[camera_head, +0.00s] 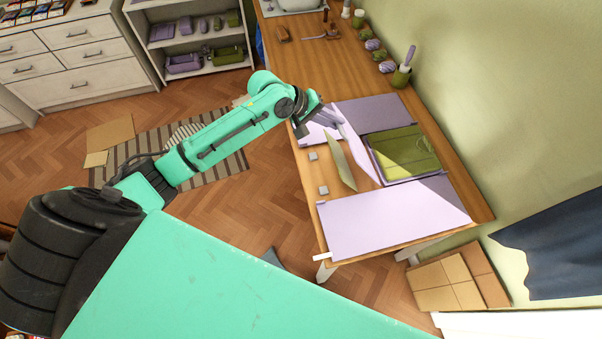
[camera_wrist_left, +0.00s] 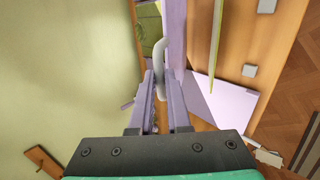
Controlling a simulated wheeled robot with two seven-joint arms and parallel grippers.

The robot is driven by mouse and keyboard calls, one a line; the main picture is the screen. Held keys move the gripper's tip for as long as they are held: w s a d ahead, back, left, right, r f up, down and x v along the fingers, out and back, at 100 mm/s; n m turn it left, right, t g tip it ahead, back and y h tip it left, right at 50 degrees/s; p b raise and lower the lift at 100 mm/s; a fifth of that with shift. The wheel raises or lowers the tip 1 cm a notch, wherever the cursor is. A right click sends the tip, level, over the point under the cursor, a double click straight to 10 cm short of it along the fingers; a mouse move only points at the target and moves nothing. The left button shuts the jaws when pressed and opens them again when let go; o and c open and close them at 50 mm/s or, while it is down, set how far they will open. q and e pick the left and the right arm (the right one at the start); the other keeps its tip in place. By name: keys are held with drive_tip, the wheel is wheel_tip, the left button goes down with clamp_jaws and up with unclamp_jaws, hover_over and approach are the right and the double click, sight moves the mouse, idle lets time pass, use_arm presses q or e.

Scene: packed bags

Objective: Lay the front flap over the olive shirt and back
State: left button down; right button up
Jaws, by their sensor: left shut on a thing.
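The olive shirt (camera_head: 408,150) lies flat in the middle of the lavender bag on the table, partly in bright light. The lavender front flap (camera_head: 357,152) stands raised along the shirt's left side. My left gripper (camera_head: 330,117) is shut on this flap near its upper end. In the left wrist view the flap (camera_wrist_left: 174,35) rises edge-on beyond the fingers (camera_wrist_left: 159,85), with a pale rounded handle-like piece beside it. A thin olive panel (camera_head: 341,163) stands tilted left of the flap. My right gripper is not in view.
Lavender panels lie flat behind (camera_head: 372,112) and in front (camera_head: 395,217) of the shirt. Two small grey blocks (camera_head: 323,190) sit near the table's left edge. A green cup (camera_head: 401,78) and rolled items stand along the wall. The wooden table (camera_head: 462,190) has a bare strip at right.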

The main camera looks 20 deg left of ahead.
use_arm(q)
drive_tip(key=shift+w+d+r, duration=0.3)
drive_tip(key=shift+d, duration=0.1)
drive_tip(key=shift+w+d+r, duration=0.45)
drive_tip(key=shift+w+d, duration=0.05)
drive_tip(key=shift+d, duration=0.2)
drive_tip(key=shift+w+d+r, duration=0.45)
drive_tip(key=shift+w+d, duration=0.1)
drive_tip(key=shift+d, duration=0.1)
drive_tip(key=shift+w+d+r, duration=0.45)
drive_tip(key=shift+w+d, duration=0.05)
drive_tip(key=shift+d, duration=0.2)
drive_tip(key=w+d, duration=0.1)
drive_tip(key=w+d+r, duration=0.1)
drive_tip(key=d, duration=0.1)
drive_tip(key=w+d, duration=0.1)
drive_tip(key=shift+w+d+r, duration=0.25)
drive_tip(key=shift+d+r, duration=0.05)
